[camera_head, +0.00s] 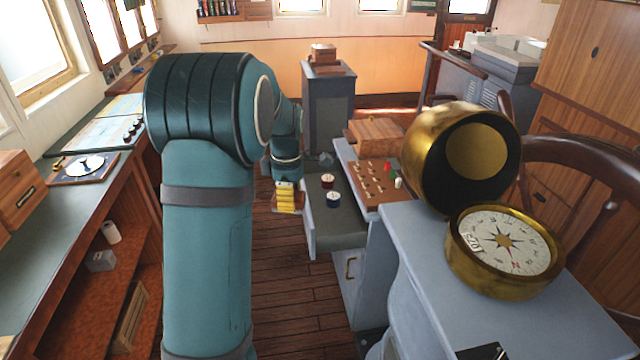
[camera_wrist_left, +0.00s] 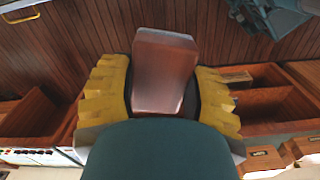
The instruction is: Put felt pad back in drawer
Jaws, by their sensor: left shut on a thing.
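My left gripper (camera_head: 287,198) has yellow fingers and hangs just left of the open drawer's front, outside the drawer. It is shut on a reddish-brown block with a dark lower part, seemingly the felt pad (camera_wrist_left: 163,72). In the left wrist view the block sits between both yellow fingers. In the head view only a brownish edge shows under the fingers. The grey drawer (camera_head: 309,228) is pulled out to the left from a grey cabinet. My right gripper is not in view.
A peg board (camera_head: 372,186) and a wooden box (camera_head: 377,134) stand on the cabinet top. A brass compass (camera_head: 503,243) and a brass housing (camera_head: 430,150) stand to the right. The plank floor (camera_head: 290,290) is clear. A long counter (camera_head: 75,215) runs along the left.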

